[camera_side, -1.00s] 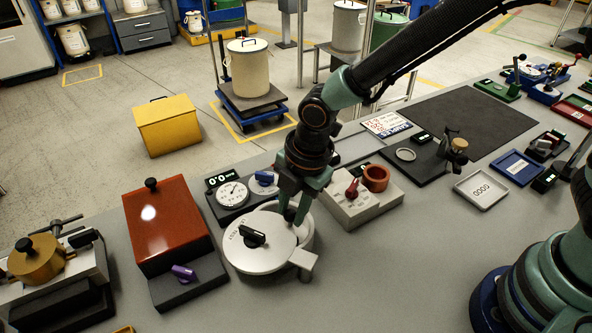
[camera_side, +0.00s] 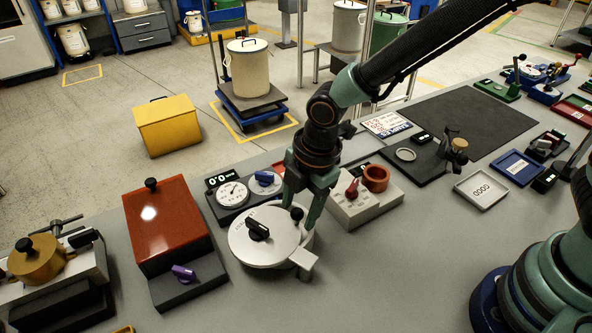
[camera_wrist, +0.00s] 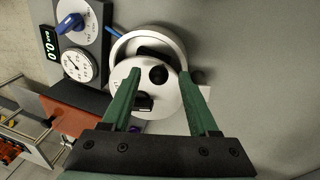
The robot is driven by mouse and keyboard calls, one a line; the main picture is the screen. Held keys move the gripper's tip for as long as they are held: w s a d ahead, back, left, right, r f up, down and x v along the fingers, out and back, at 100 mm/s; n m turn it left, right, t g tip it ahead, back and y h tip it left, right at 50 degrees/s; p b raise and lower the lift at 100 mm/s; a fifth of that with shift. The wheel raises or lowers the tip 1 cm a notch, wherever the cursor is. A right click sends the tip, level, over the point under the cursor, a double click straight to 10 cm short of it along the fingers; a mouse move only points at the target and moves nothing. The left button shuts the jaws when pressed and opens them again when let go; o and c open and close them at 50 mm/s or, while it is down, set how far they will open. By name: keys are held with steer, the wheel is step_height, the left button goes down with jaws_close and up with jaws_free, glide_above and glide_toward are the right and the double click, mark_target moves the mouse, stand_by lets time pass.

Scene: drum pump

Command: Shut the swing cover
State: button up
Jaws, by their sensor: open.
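The swing cover (camera_side: 272,247) is a flat, pale round lid with a black grip and a round black knob (camera_side: 297,213). It lies over most of a pale round pot (camera_side: 307,242). In the wrist view the cover (camera_wrist: 121,88) is offset from the pot, and a crescent of the opening (camera_wrist: 150,42) shows dark along its upper side. My gripper (camera_side: 302,216) is open, its fingers pointing down on either side of the knob. In the wrist view the knob (camera_wrist: 158,75) stands between the green fingertips (camera_wrist: 161,75); I cannot tell whether either touches it.
A panel with a dial (camera_side: 232,194) and blue knob stands behind the pot. A red box (camera_side: 168,225) is to the left. A grey block with a red switch and copper-coloured ring (camera_side: 376,178) is to the right. Bare bench lies in front.

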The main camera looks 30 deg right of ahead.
step_height(320, 180, up, 12)
steer(key=s+d, duration=0.1)
steer(key=shift+s+f, duration=0.15)
steer(key=shift+s, duration=0.25)
steer(key=f, duration=0.4)
steer(key=w+f, duration=0.1)
steer(key=f, duration=0.3)
steer(key=w+a+f, duration=0.1)
steer(key=f, duration=0.3)
steer(key=shift+a, duration=0.1)
jaws_close()
steer(key=shift+s, duration=0.15)
stand_by(1.3)
